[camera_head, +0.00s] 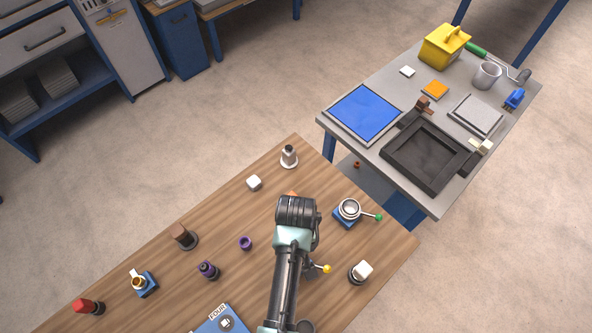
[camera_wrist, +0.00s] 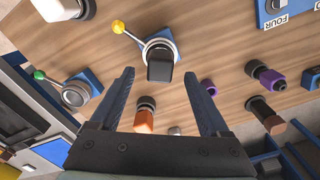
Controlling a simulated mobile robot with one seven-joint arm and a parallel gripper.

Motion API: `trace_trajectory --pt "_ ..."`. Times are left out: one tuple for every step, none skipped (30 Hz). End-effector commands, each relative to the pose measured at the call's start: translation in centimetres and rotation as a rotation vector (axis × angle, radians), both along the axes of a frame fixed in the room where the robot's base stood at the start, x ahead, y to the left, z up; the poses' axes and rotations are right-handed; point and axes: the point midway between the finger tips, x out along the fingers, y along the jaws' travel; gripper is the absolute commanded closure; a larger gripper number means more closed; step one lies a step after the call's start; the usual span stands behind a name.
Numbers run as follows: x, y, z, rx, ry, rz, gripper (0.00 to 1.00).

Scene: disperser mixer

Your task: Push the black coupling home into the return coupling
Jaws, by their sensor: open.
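In the wrist view, the black coupling (camera_wrist: 160,66) is a dark block standing in a pale ring on a blue base. I take this ring, which has a yellow-knobbed lever, as the return coupling (camera_wrist: 151,47). Whether the block is fully seated cannot be told. My gripper (camera_wrist: 163,75) is open and empty, its dark blue fingers apart on either side below the block in the picture, not touching it. In the head view, my arm hides the gripper and the black coupling; only the yellow knob and part of its lever show beside it.
A green-knobbed ring coupling (camera_head: 349,209) stands to the right of my arm. A white-topped piece (camera_head: 362,271), a purple ring (camera_head: 245,243), a purple-and-black piece (camera_head: 208,270) and a white cube (camera_head: 254,182) stand around. A grey table (camera_head: 330,141) with trays is behind.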

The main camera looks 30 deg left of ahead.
Motion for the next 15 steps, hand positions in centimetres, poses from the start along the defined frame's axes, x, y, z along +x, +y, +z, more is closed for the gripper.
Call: trace_trajectory --pt "0.0 0.0 1.0 0.001 -0.004 0.0 0.2" --pt "0.1 0.0 1.7 0.002 -0.005 0.0 0.2" --pt "0.1 0.0 2.5 0.002 -0.005 0.0 0.2" --pt "0.1 0.0 3.1 0.002 -0.007 0.0 0.2" --pt "0.1 0.0 3.7 0.002 -0.005 0.0 0.2" --pt "0.1 0.0 4.5 0.002 -0.005 0.0 0.2" --pt "0.1 0.0 5.0 0.002 -0.005 0.0 0.2" --pt "0.1 0.0 5.5 0.002 -0.005 0.0 0.2" --pt "0.1 0.0 6.2 0.001 -0.004 0.001 0.2" --pt "0.1 0.0 6.6 0.001 -0.004 0.001 0.2" --pt "0.1 0.0 7.0 0.001 -0.004 0.001 0.2" --pt "0.1 0.0 7.5 0.001 -0.003 0.001 0.2" --pt "0.1 0.0 7.8 0.001 -0.004 0.001 0.2" --pt "0.1 0.0 8.0 0.001 -0.003 0.0 0.2" --pt "0.0 0.0 8.3 0.001 -0.002 0.0 0.2"
